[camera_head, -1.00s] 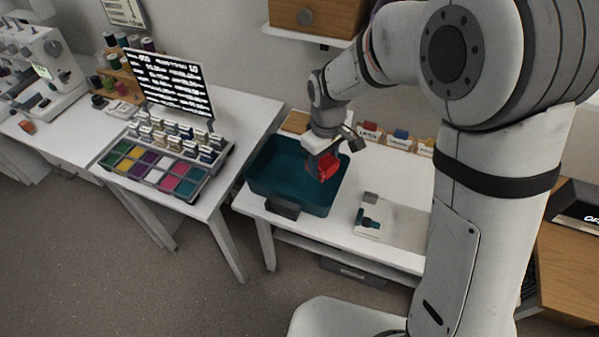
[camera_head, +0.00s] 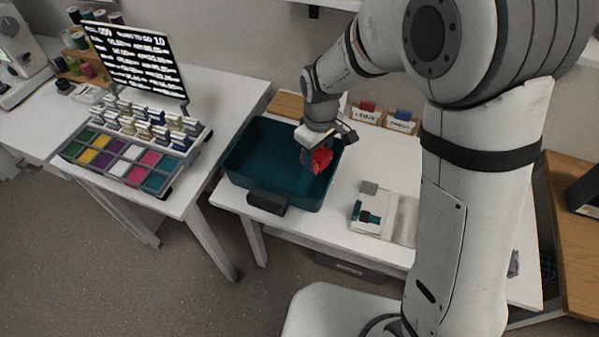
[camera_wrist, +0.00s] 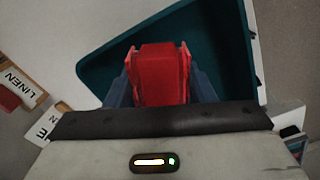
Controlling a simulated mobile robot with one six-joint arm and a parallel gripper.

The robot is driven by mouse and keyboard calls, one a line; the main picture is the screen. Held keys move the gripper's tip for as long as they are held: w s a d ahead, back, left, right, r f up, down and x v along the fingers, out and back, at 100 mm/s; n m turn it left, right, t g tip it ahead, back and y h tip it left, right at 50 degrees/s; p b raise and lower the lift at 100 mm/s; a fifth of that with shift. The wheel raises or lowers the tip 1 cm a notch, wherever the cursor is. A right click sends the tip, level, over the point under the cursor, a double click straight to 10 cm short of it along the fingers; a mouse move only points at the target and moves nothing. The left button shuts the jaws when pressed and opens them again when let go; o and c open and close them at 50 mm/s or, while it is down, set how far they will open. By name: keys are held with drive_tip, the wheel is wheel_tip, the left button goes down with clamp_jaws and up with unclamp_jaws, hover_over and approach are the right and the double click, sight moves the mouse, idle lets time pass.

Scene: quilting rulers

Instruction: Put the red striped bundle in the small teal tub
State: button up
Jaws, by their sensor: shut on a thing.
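My gripper (camera_head: 312,158) is shut on the red bundle (camera_head: 321,160), over the right part of the teal tub (camera_head: 240,178). In the wrist view the red bundle (camera_wrist: 160,72) sits between the two fingers, with the teal tub (camera_wrist: 220,50) behind and below it. No stripes can be made out on the bundle. The tub stands on a white table and its visible inside looks empty. Whether the bundle is below the tub's rim, I cannot tell.
Labelled bins with red and blue pieces (camera_head: 385,118) stand behind the tub at right. A white-and-teal item (camera_head: 370,212) lies right of the tub. A tray of coloured compartments (camera_head: 120,160) and a black sign (camera_head: 137,65) stand on the left table.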

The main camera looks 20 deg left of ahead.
sight(317, 153)
wheel_tip(317, 153, down, 8)
drive_tip(key=shift+r, duration=0.15)
idle(0.3)
drive_tip(key=o, duration=1)
drive_tip(key=shift+c, duration=0.2)
wheel_tip(317, 153, up, 12)
drive_tip(key=shift+r, duration=0.1)
